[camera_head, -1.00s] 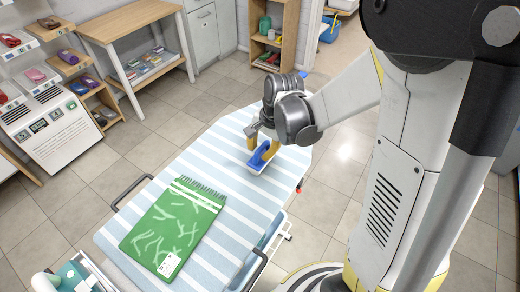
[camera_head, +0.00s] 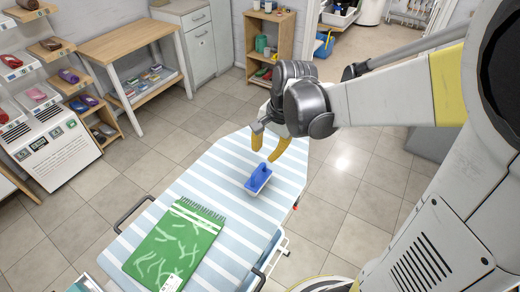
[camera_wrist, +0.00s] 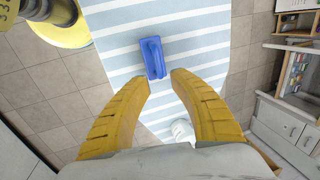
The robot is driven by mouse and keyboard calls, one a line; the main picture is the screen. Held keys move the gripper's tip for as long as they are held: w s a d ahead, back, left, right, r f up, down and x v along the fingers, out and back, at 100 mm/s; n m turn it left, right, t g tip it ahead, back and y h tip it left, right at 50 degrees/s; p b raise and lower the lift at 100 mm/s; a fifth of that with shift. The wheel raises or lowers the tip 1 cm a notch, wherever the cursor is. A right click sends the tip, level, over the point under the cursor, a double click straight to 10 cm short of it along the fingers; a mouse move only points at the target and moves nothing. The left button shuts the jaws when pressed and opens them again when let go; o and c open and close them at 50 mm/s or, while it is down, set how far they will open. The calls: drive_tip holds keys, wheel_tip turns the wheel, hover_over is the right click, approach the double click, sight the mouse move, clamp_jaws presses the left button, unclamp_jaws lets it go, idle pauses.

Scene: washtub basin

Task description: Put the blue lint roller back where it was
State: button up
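The blue lint roller (camera_head: 259,178) lies on the striped blue-and-white ironing board (camera_head: 228,160), near the board's far end. It has a flat blue body with a raised handle on top. My gripper (camera_head: 265,150) is above the lint roller, with its yellow fingers spread apart and nothing between them.
A green patterned folded item (camera_head: 175,243) lies on the near part of the board. A wooden table (camera_head: 125,40), a shelf of shoes (camera_head: 45,95) and an open wooden cabinet (camera_head: 268,45) stand beyond. Tiled floor around the board is clear.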

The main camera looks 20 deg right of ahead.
drive_tip(key=s+a+r+n+t+h, duration=0.1)
drive_tip(key=s+r+n+t, duration=0.4)
drive_tip(key=s+r+n, duration=0.3)
drive_tip(key=s+n, duration=0.2)
drive_tip(key=s, duration=0.1)
drive_tip(key=shift+a+r+n+h, duration=0.2)
drive_tip(key=shift+a+n+h, duration=0.2)
